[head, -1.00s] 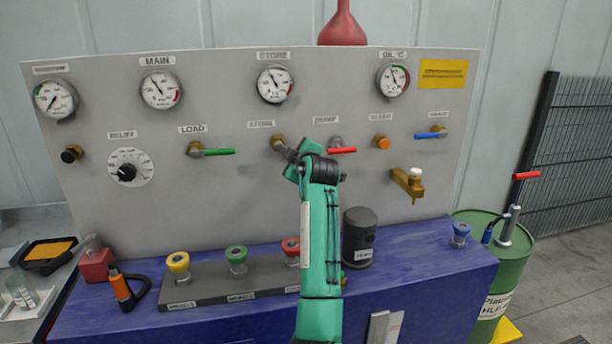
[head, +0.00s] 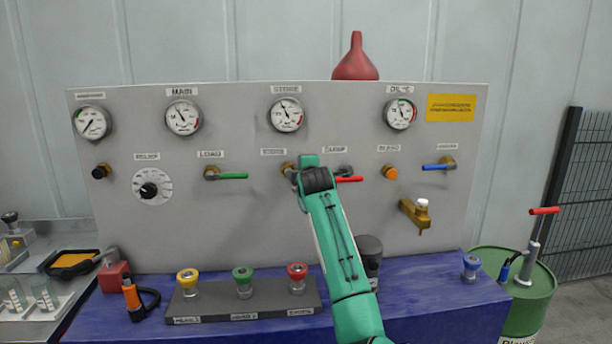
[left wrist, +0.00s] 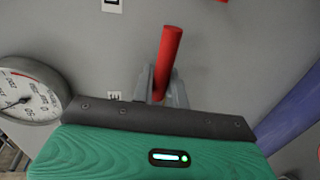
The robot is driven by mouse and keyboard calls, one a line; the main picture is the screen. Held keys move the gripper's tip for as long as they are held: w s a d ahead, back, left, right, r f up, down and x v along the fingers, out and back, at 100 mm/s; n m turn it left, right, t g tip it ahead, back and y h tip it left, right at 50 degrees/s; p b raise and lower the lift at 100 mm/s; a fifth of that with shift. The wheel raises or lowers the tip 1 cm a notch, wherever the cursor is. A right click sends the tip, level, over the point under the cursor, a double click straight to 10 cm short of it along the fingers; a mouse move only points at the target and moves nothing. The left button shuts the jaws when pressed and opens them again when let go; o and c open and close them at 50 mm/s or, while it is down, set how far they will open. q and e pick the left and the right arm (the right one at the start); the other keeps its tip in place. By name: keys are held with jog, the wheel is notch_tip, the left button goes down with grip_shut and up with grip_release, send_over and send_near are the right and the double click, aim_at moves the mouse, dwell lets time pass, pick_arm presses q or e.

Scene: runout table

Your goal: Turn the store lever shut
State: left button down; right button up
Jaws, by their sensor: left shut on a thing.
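The store lever's brass valve body (head: 287,168) is on the grey panel under its label and the store gauge. In the head view my arm and gripper hide most of its handle. In the left wrist view a red lever handle (left wrist: 167,55) stands between the two grey fingers of my left gripper (left wrist: 162,82), which is shut on it. The handle's free end sticks out beyond the fingers, slightly tilted in that view. My left gripper (head: 292,175) is mostly hidden behind its own wrist in the head view. My right gripper is not in view.
The red dump lever (head: 348,179) is close to the right of my wrist. The green load lever (head: 232,176) is to the left, the blue lever (head: 437,167) further right. A brass tap (head: 416,213) sticks out lower right. Coloured couplings stand on the blue bench (head: 425,290) below.

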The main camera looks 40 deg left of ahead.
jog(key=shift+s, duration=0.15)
pick_arm(q)
jog(key=c, duration=1.5)
grip_release()
jog(key=shift+o, duration=0.2)
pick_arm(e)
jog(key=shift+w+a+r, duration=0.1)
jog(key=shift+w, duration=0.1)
